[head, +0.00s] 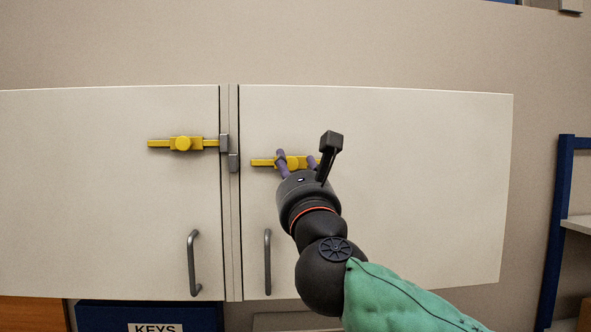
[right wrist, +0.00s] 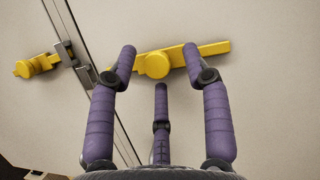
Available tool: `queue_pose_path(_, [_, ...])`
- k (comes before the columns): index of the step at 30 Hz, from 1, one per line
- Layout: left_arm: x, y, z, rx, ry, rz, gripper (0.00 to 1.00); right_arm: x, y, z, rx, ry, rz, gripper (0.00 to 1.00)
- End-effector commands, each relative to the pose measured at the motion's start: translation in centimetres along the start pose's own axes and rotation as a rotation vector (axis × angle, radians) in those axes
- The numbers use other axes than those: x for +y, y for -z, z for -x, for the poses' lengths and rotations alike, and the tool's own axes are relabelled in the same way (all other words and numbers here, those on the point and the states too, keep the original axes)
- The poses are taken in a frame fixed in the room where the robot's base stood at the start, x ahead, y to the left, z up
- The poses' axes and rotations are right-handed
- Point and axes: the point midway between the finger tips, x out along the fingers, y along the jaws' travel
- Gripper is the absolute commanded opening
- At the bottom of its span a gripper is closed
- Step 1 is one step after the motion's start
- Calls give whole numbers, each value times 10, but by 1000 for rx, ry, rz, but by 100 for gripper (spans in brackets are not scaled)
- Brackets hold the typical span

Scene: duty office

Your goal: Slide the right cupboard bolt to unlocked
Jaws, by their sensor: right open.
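The right cupboard bolt (head: 263,162) is a yellow bar with a round knob on the right door. In the head view its left end stands a little apart from the grey catch (head: 233,163) at the door's edge. The knob (right wrist: 157,64) shows clearly in the right wrist view. My right gripper (head: 297,161) has purple fingers, spread open at the bolt. In the right wrist view two fingertips lie left and right of the knob, and a third is below it. Contact cannot be told. My left gripper is out of view.
A second yellow bolt (head: 182,143) on the left door reaches its own grey catch (head: 223,143). Grey handles (head: 193,263) (head: 267,262) stand out low on both doors. A blue shelf frame (head: 560,220) is at the far right. A blue box marked KEYS (head: 150,316) sits below.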

Motion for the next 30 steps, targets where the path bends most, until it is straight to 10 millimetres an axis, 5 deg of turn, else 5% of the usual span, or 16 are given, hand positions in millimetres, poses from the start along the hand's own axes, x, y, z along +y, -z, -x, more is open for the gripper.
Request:
queue_pose_path(21, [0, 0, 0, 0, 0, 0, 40, -3, 0, 105, -2, 2, -2, 49])
queue_pose_path(30, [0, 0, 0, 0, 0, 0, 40, -4, 0, 118, -1, 4, -1, 49])
